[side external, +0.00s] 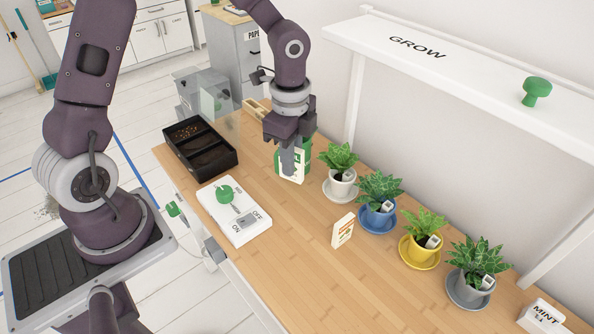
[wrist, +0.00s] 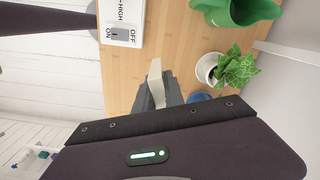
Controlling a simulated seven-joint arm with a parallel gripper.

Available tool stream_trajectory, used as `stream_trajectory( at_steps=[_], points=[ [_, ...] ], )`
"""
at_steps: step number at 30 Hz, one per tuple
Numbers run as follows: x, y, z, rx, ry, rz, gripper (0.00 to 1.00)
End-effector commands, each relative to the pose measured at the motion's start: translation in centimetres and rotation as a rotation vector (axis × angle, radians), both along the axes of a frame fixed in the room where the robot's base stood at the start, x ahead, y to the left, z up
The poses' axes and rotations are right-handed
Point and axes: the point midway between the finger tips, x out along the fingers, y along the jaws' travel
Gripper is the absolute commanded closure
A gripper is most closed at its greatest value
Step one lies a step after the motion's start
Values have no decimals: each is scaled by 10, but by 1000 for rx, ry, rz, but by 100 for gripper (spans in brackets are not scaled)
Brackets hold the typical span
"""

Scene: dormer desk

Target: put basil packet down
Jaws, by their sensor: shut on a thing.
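My gripper (side external: 288,160) points down over the desk and is shut on a pale packet (side external: 291,178), taken as the basil packet; its label is not readable. In the wrist view the packet (wrist: 155,70) shows edge-on between the fingertips of my gripper (wrist: 157,88). The packet is upright, low over the wooden desk (side external: 275,235); I cannot tell whether its bottom touches. Another white packet (side external: 343,231) with orange and green print stands on the desk.
A green watering can (side external: 309,147) is close behind my gripper. Several potted plants, the nearest in a white pot (side external: 341,188), line the right. A switch box (side external: 234,212) and black seed tray (side external: 202,150) are left. A shelf (side external: 450,70) overhangs the back. The front-middle desk is clear.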

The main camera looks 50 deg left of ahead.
Motion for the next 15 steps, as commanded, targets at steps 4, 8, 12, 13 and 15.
stream_trajectory(
  at_steps=[4,8,12,13,15],
  points=[
    [6,23,3,0,-1,530,100],
    [9,39,5,0,-1,918,100],
    [11,47,6,-1,0,1153,100],
    [11,46,5,-1,1,1177,100],
    [9,35,-2,-1,4,1200,100]
  ],
)
